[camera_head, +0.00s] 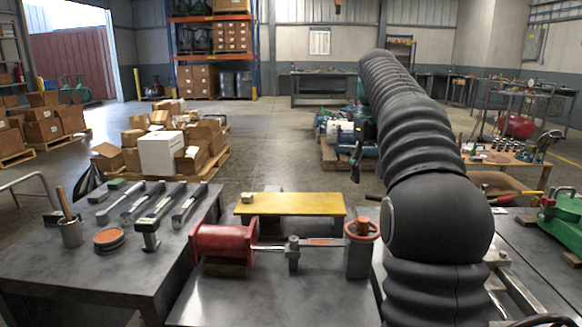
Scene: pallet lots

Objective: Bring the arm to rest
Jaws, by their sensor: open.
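My arm (405,150), in ribbed black sleeves, rises from the lower right of the head view and reaches forward and up to the top middle. It bends at a large smooth joint (440,215). A small dark part that looks like my gripper (356,162) shows just left of the arm, above the floor beyond the benches. The rest of the gripper is hidden behind the arm. Nothing can be seen held in it.
A red cylinder with a rod and an orange handwheel (361,228) lies on the near bench. A yellow plate (290,204) stands behind it. Tools lie on the left bench (60,262). A green machine (562,215) is at right. Pallets of boxes (160,150) stand beyond.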

